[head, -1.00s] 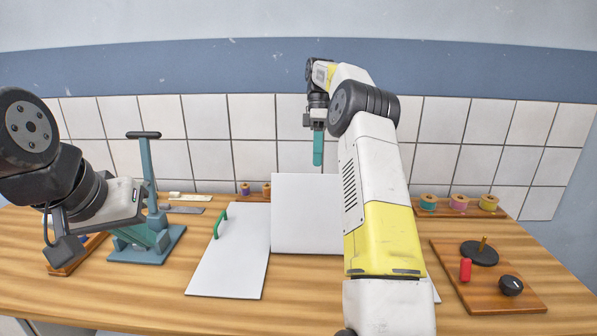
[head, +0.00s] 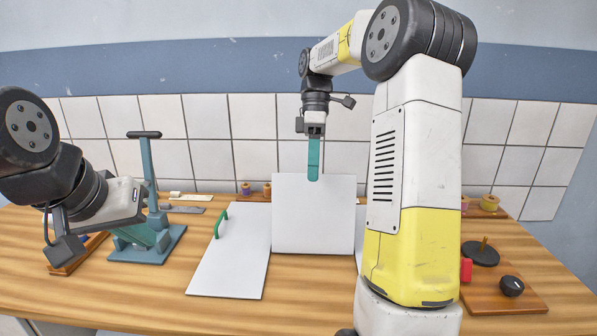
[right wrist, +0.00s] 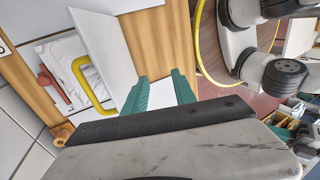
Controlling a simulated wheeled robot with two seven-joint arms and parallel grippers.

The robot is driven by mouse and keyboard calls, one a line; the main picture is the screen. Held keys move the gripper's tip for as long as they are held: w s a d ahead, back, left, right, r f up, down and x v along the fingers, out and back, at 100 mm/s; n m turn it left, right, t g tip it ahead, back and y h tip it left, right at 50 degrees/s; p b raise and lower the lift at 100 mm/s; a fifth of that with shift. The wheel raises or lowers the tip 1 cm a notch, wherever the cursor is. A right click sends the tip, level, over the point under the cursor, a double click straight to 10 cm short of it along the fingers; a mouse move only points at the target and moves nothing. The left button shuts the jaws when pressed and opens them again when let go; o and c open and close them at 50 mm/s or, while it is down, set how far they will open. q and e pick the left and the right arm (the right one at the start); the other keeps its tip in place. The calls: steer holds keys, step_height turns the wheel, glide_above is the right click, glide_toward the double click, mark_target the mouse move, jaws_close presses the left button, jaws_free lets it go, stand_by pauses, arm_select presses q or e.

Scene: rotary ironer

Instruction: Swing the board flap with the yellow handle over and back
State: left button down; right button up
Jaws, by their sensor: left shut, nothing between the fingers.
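A white board flap (head: 313,215) stands upright in the middle of the table in the head view. The yellow handle (right wrist: 82,72) shows only in the right wrist view, beyond the flap's edge (right wrist: 104,42); in the head view it is hidden. My right gripper (head: 314,178) points down at the flap's top edge, its teal fingers overlapping that edge in the picture. In the right wrist view its fingers (right wrist: 160,85) are spread, empty and apart from the handle. My left gripper (head: 66,250) is shut and empty at the far left, away from the flap.
A flat white board (head: 232,265) with a green handle (head: 221,220) lies left of the flap. A teal lever stand (head: 148,240) is further left. A wooden board (head: 510,292) with a red peg and black knob sits right. My right arm hides table between.

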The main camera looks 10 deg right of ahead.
steer(key=shift+s+a+r, duration=0.1)
steer(key=shift+s+a, duration=0.1)
steer(key=shift+s, duration=0.3)
steer(key=shift+s+a, duration=0.2)
steer(key=shift+s, duration=0.3)
steer(key=s+a+m+t, duration=0.4)
steer(key=s+m+t, duration=0.6)
steer(key=s+m, duration=0.4)
steer(key=s, duration=0.2)
steer(key=shift+s+y, duration=0.35)
steer(key=shift+y, duration=0.05)
